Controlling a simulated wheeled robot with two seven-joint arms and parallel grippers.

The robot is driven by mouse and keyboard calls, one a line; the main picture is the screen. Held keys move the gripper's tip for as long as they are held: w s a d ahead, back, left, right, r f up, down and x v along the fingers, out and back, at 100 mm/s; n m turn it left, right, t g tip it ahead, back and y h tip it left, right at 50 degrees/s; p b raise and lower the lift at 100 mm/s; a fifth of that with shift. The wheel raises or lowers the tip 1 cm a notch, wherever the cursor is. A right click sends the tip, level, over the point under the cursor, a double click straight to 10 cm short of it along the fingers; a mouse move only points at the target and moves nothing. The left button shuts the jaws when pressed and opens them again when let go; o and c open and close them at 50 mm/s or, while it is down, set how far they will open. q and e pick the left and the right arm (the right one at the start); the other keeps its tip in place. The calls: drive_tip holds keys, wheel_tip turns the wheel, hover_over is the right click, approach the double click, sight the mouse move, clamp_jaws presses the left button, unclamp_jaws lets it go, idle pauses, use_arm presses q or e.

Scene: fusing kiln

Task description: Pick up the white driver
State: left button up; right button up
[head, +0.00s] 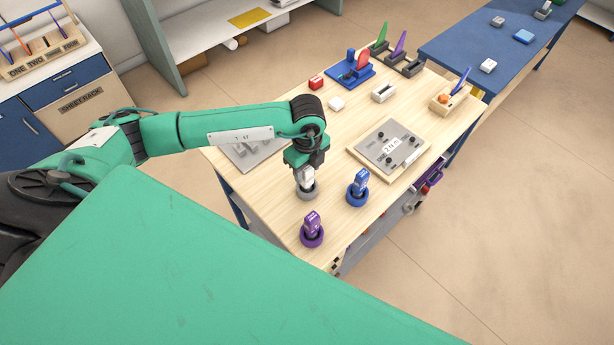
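The white driver (307,176) stands upright in a grey round holder (307,192) near the left front edge of the wooden table. My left gripper (306,166) points down right over it, with its fingers at the driver's upper part. The gripper hides the driver's top, and I cannot tell whether the fingers are closed on it. My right gripper is not in view.
A blue driver (359,182) and a purple driver (312,224) stand in round holders close by. A grey panel on a wooden board (389,148) lies to the right. Behind are a red block (316,82), a white block (336,104) and a blue rack (350,72).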

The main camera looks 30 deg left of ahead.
use_arm(q)
drive_tip(key=c, duration=0.7)
drive_tip(key=shift+c, duration=0.6)
drive_tip(key=shift+r, duration=0.15)
